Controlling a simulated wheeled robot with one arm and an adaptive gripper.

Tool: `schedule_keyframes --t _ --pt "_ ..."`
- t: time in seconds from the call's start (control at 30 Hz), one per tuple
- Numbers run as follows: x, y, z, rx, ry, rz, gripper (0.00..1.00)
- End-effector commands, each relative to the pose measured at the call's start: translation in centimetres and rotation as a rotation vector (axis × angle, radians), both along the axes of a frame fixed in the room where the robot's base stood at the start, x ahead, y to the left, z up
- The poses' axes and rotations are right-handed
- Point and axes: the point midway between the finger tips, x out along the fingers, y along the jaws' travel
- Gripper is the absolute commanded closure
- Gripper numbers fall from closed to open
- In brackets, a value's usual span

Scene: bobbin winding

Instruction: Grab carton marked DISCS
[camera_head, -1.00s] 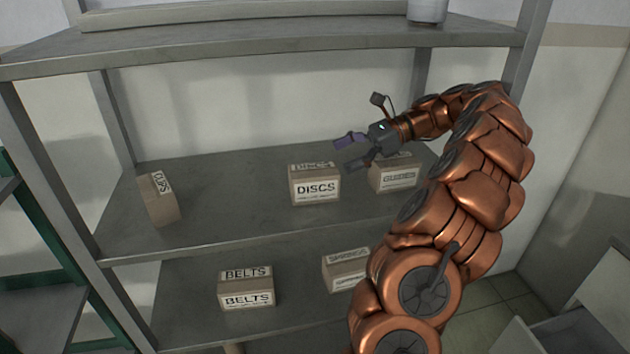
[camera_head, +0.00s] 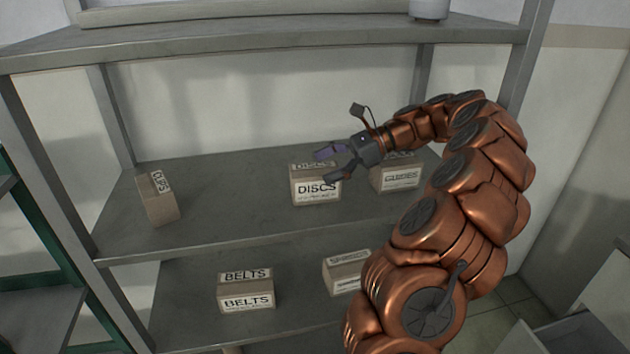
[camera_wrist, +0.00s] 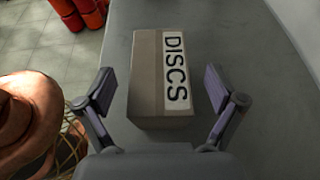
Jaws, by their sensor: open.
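The DISCS carton (camera_head: 315,194) is a small brown box with white labels on its top and front. It stands on the middle shelf, right of the shelf's centre. In the wrist view the DISCS carton (camera_wrist: 160,82) lies ahead, between the lines of the two fingers. My gripper (camera_head: 333,164) is open and empty above the carton's right part, covering some of its top label. In the wrist view my gripper (camera_wrist: 160,92) has one finger on each side of the carton, with gaps on both sides. I cannot tell the exact height between fingertips and carton.
Another labelled carton (camera_head: 398,178) stands close to the right, partly behind my gripper. A carton (camera_head: 158,200) stands at the shelf's left. A BELTS carton (camera_head: 246,292) and another carton (camera_head: 345,274) are on the lower shelf. The upper shelf (camera_head: 270,42) runs overhead.

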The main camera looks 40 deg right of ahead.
Motion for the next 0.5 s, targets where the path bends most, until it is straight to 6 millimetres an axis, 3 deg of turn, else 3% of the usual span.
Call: schedule_keyframes --t 0.2,0.5 --pt "0.8 1.8 -0.7 0.0 0.0 0.001 0.06" --pt "1.0 2.1 -1.0 -0.001 -0.001 -0.001 0.06"
